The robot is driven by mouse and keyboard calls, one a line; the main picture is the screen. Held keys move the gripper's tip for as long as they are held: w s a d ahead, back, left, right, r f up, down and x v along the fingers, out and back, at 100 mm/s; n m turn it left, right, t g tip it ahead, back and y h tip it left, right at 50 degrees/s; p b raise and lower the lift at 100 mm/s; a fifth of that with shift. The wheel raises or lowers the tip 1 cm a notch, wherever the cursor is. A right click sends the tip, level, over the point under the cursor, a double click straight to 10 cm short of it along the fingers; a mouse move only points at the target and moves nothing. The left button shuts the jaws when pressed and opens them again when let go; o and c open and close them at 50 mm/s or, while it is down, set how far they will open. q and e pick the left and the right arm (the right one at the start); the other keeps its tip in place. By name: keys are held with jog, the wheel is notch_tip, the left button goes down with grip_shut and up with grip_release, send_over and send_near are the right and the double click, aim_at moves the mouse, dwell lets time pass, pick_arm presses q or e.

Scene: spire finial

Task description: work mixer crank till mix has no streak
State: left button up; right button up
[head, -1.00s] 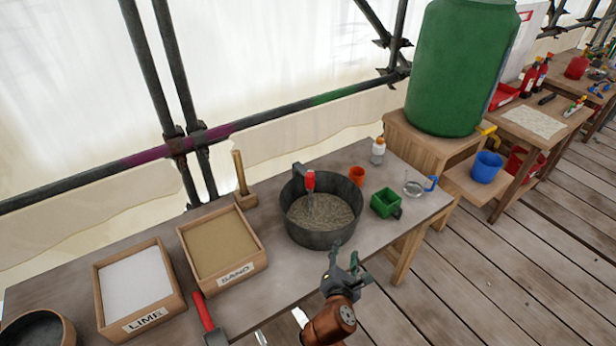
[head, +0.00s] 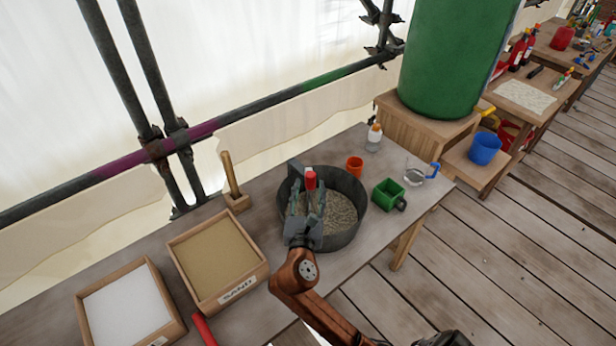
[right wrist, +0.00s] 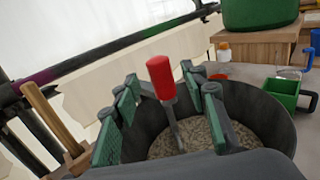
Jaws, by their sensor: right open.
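The mixer is a dark round tub (head: 350,234) on the bench, holding a grey-brown speckled mix (head: 341,212). I cannot make out clear streaks in it. The crank has a red handle (head: 310,180), upright at the tub's back left; in the right wrist view the red handle (right wrist: 160,77) stands on a grey shaft that goes down to the mix. My right gripper (head: 306,197) is over the tub's left part, open. Its green-padded fingers (right wrist: 166,105) stand either side of the handle in the wrist view, apart from it. My left gripper is not in view.
Sand (head: 213,258) and lime (head: 127,308) trays stand left of the tub. A wooden-handled tool (head: 230,175) stands behind. An orange cup (head: 354,166), white bottle (head: 374,138), green scoop (head: 388,193) and clear jug (head: 414,173) stand to the right.

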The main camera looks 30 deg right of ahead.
aim_at(310, 183)
jog(key=x, duration=0.3)
jog(key=shift+w+d+f+b, duration=0.2)
jog(key=shift+w+b, duration=0.15)
jog(key=shift+b, duration=0.05)
jog(key=shift+w+d+r, duration=0.1)
jog(key=shift+w+d, duration=0.15)
jog(key=shift+w, duration=0.05)
jog(key=c, duration=0.7)
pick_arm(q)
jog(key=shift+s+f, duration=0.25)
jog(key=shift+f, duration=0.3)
pick_arm(e)
grip_shut()
